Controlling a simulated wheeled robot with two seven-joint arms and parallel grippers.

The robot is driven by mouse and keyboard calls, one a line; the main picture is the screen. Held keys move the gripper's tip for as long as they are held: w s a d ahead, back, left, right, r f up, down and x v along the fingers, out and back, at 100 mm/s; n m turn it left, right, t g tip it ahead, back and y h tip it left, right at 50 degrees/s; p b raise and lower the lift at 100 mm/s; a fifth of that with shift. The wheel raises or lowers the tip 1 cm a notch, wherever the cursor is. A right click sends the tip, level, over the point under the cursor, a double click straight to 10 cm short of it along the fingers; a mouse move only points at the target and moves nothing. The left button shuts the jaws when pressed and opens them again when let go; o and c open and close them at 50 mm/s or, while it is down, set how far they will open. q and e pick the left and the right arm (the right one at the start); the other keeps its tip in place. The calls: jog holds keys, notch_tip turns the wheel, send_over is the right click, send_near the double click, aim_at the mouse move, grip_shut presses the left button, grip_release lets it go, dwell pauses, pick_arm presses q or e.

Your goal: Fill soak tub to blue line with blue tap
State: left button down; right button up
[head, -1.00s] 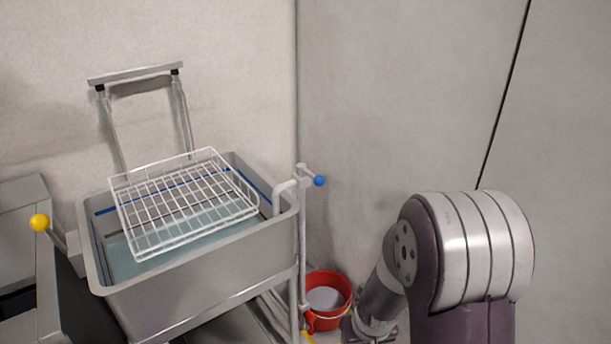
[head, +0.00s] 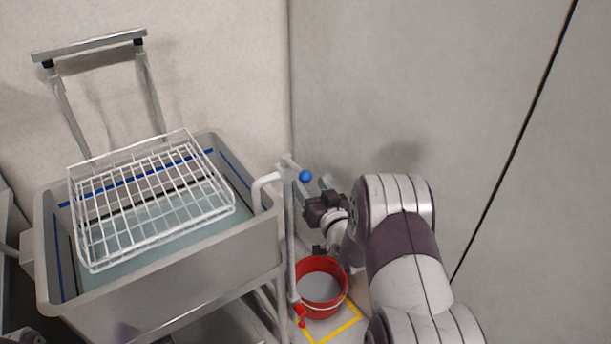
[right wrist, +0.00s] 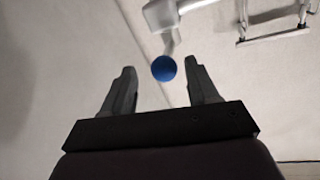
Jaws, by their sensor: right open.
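The grey soak tub (head: 200,268) stands at left in the head view with pale water in it. A blue line (head: 236,174) runs round its inner wall, and the water surface looks below it. A white wire rack (head: 150,200) hangs over the tub. The white tap spout (head: 262,186) curves over the tub's right rim, and the blue tap knob (head: 306,176) sits beside it. My left gripper is not in view.
A red bucket (head: 322,310) with greyish contents stands on the floor below the tap, in a yellow marked outline (head: 342,331). A red handle (head: 301,312) is low on the pipe. The grey wall is close on the right.

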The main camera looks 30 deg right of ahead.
aim_at(307, 181)
jog(key=shift+w, duration=0.9)
jog(key=shift+w+r, duration=0.3)
jog(key=shift+w, duration=0.3)
jog(key=shift+w+d+f, duration=0.1)
jog(key=shift+w+f, duration=0.05)
jog(key=shift+w, duration=0.25)
jog(key=shift+s, duration=0.1)
grip_shut()
